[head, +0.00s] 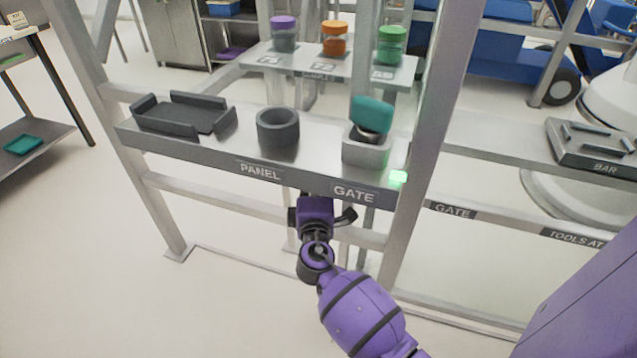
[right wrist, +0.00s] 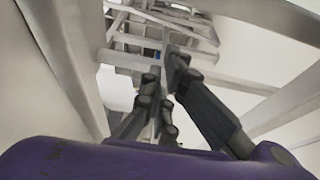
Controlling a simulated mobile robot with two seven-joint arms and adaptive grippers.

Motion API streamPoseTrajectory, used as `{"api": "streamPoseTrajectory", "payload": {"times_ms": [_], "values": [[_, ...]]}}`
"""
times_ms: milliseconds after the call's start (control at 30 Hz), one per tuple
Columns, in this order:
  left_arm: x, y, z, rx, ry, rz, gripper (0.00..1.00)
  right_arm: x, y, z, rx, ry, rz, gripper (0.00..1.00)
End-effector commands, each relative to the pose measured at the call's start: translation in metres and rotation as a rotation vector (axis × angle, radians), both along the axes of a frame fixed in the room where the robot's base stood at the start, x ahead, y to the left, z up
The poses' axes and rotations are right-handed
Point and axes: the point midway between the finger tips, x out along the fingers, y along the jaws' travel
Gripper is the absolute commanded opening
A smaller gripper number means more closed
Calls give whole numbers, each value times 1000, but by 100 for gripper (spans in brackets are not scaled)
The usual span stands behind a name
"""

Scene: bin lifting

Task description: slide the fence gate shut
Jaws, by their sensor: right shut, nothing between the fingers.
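The grey metal fence frame (head: 430,120) stands in front of me in the head view. A GATE label (head: 353,193) is on the front edge of its shelf, and another GATE label (head: 452,210) is on the rail to the right. I cannot tell for certain which part is the sliding gate or how far it stands open. My left gripper is out of view.
The shelf (head: 205,149) holds a dark tray (head: 185,115), a dark ring (head: 278,128) and a teal-topped piece in a grey socket (head: 366,153). A green light (head: 398,177) glows beside the post. Several lidded jars stand behind. A BAR fixture (head: 590,148) is at the right.

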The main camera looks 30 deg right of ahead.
Motion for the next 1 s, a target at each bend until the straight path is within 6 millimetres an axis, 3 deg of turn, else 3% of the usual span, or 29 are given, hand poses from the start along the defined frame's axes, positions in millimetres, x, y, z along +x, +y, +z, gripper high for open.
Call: {"api": "streamPoseTrajectory", "payload": {"times_ms": [300, 400, 600, 1000], "values": [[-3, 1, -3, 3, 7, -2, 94, 60, -35, 0, 0, 0, -1, 0], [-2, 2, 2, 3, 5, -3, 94, 41, -47, 0, 1, 2, -2, 0], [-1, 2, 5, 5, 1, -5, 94, 28, -57, 0, 2, 0, 0, 0], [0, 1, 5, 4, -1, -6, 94, 25, -59, -1, 3, 1, 0, 0]]}}
